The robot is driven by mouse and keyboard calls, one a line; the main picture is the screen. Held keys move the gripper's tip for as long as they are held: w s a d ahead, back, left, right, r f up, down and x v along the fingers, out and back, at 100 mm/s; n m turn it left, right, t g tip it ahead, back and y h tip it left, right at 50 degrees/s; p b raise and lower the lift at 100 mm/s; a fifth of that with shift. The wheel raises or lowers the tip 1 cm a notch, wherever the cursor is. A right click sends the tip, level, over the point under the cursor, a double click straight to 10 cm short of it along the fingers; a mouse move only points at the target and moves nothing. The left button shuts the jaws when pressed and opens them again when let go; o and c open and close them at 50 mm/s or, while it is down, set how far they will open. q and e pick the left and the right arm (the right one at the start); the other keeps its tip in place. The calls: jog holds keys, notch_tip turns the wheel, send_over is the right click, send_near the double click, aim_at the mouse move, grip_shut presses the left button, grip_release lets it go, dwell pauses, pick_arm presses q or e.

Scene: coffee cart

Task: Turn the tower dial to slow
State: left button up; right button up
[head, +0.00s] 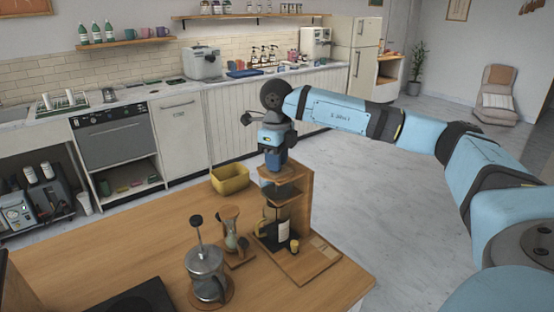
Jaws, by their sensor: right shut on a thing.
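The wooden drip tower (299,195) stands upright on the right part of the wooden cart top, with glass vessels in its frame. My right gripper (273,166) points down at the top of the tower, at its front side. It is shut on a small part there, which I take to be the tower dial. The jaws hide the dial, so its setting cannot be read. My left gripper is not in view.
A French press (206,272) and a small glass brewer on a wooden stand (233,240) stand left of the tower. A yellow bin (230,180) is behind. The cart's front right corner (335,290) is clear.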

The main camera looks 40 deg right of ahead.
jog(key=shift+m, duration=0.7)
jog(key=o, duration=0.9)
jog(key=shift+o, duration=0.2)
notch_tip(320, 180, up, 14)
jog(key=shift+f, duration=0.1)
